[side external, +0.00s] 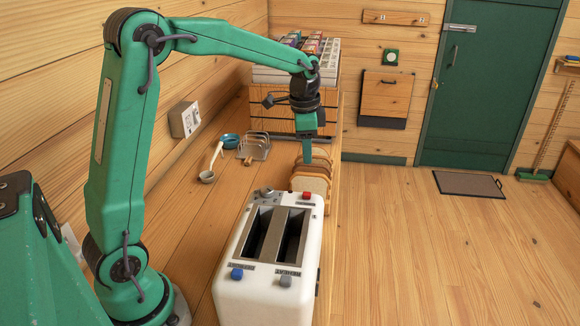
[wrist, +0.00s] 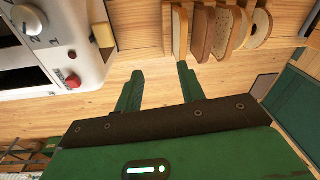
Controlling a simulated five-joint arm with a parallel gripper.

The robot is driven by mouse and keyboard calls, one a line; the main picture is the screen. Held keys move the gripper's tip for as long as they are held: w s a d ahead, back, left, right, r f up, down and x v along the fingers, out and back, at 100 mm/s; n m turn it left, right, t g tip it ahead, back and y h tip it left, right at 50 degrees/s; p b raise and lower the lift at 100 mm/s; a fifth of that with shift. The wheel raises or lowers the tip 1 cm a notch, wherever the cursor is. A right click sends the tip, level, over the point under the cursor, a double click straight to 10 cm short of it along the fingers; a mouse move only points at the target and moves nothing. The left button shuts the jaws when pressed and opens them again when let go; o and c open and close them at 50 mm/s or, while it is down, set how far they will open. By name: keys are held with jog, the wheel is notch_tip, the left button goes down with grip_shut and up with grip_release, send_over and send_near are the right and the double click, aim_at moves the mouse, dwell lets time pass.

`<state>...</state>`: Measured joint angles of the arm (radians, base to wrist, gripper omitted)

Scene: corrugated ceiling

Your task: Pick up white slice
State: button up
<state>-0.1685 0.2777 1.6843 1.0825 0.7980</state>
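A row of bread slices stands on edge at the top of the wrist view. The leftmost slice (wrist: 181,32) is pale with a tan crust and seen nearly edge-on. Darker brown slices (wrist: 201,32) stand beside it, then a speckled slice (wrist: 224,30) and a pale slice (wrist: 262,30) at the right end. I cannot tell for sure which is the white slice. In the side view the slices (side external: 311,183) stand beyond the toaster. My gripper (wrist: 158,78) is open and empty, its fingers apart from the slices. In the side view it (side external: 307,152) points down over the row's far end.
A slatted crate (side external: 270,108) stands behind. Open floor is at the right.

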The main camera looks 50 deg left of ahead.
jog(key=m+g, duration=0.1)
jog(key=m, duration=0.1)
send_over(311, 174)
notch_tip(311, 174, down, 6)
jog(key=shift+w+d+r, duration=0.1)
jog(key=shift+w, duration=0.05)
jog(key=shift+f, duration=3.95)
jog(key=c, duration=0.8)
